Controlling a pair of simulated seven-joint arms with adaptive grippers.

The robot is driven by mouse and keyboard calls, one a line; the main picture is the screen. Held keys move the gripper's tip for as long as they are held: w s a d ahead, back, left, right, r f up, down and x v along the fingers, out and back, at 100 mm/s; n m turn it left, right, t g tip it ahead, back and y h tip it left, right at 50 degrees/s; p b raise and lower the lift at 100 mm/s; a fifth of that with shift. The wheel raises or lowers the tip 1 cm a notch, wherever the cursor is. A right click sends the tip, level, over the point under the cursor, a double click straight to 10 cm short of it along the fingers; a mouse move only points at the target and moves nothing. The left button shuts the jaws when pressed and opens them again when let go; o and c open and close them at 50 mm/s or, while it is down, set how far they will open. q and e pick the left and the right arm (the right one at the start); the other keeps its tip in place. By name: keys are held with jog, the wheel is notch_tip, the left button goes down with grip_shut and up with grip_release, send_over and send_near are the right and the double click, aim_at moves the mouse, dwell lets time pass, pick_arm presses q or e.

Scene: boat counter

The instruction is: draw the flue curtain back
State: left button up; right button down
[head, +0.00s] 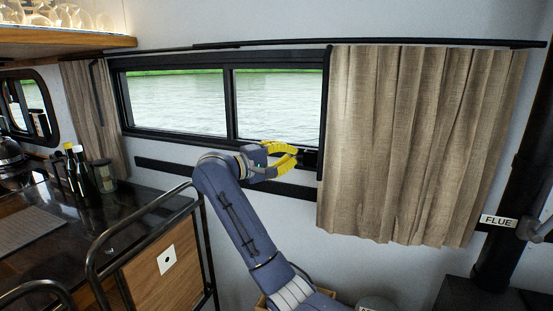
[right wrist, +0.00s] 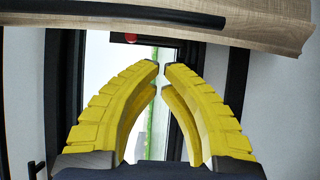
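The flue curtain (head: 415,140) is beige, pleated cloth hanging from a black rail (head: 370,43) at the right of the head view, beside the FLUE label (head: 498,221). A thin dark upright rod (head: 325,110) runs along its left edge. My right gripper (head: 308,158), with yellow fingers, is at the window's lower right, just left of this edge. In the right wrist view its fingertips (right wrist: 162,67) are close together with a narrow gap and nothing visible between them. Whether they touch the rod is unclear. My left gripper is not in view.
The window (head: 225,103) shows water left of the curtain. Another curtain (head: 92,110) hangs at the far left. A dark counter (head: 60,215) with bottles (head: 85,175) and a metal rail (head: 150,203) stands at left. A dark upright pipe (head: 515,170) is at right.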

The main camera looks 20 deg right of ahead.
jog(key=shift+s+d, duration=0.35)
jog(key=shift+d, duration=0.4)
jog(key=shift+s+d, duration=0.35)
jog(key=shift+d, duration=0.4)
jog(key=shift+s+d, duration=0.35)
jog(key=shift+d, duration=0.4)
